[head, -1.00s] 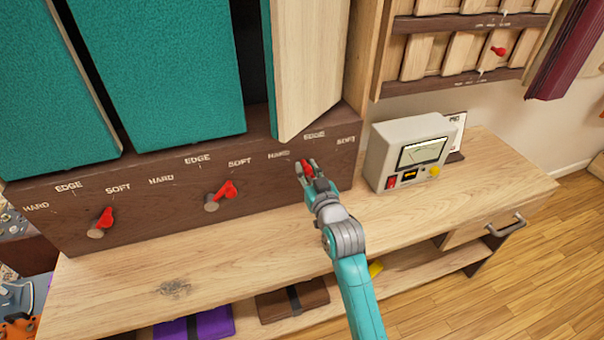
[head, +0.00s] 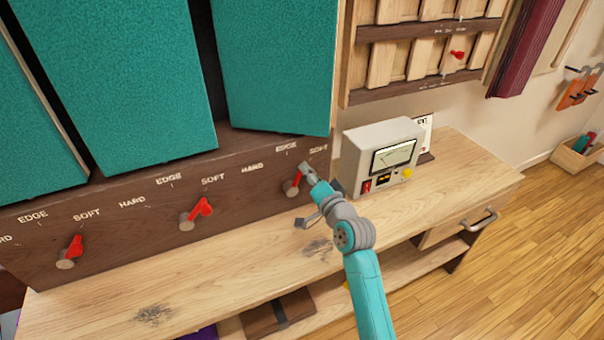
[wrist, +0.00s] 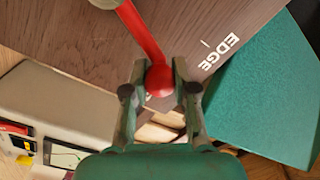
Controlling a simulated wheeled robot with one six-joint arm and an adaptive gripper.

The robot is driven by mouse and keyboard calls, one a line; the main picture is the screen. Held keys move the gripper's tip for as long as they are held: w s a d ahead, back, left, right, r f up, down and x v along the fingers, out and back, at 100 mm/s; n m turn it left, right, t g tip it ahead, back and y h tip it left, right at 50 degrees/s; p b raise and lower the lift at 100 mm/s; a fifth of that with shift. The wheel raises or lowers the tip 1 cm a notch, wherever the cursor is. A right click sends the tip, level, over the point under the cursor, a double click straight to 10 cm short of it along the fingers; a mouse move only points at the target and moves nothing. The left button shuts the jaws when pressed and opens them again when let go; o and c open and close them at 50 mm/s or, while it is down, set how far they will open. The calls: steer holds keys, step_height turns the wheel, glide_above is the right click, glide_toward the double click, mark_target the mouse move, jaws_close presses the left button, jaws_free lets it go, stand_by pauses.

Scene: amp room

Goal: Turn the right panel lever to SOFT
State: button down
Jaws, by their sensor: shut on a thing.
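The right panel lever (head: 295,182) is red, on a round pivot in the dark wooden base, below the labels HARD, EDGE and SOFT (head: 318,149). It leans up and right, on the SOFT side of EDGE. My gripper (head: 306,170) is shut on its knob; in the wrist view the red ball (wrist: 160,80) sits between the two fingers (wrist: 160,92). The fingers partly hide the lever's end in the head view. The right panel (head: 275,65) above shows its teal face.
Two other red levers, the middle one (head: 200,210) and the left one (head: 72,248), sit on the same base. A grey meter box (head: 375,140) stands close right of my gripper on the wooden bench (head: 225,265). The bench front is clear.

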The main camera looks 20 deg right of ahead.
steer(key=shift+d+f+m, duration=0.45)
steer(key=shift+d+m, duration=0.1)
steer(key=shift+m, duration=0.35)
steer(key=shift+d+f+m, duration=0.4)
steer(key=shift+d+m, duration=0.15)
steer(key=shift+m, duration=0.35)
steer(key=c, duration=0.9)
jaws_free()
steer(key=shift+f, duration=0.1)
steer(key=shift+s, duration=0.15)
steer(key=s, duration=1.1)
steer(key=shift+s, duration=0.35)
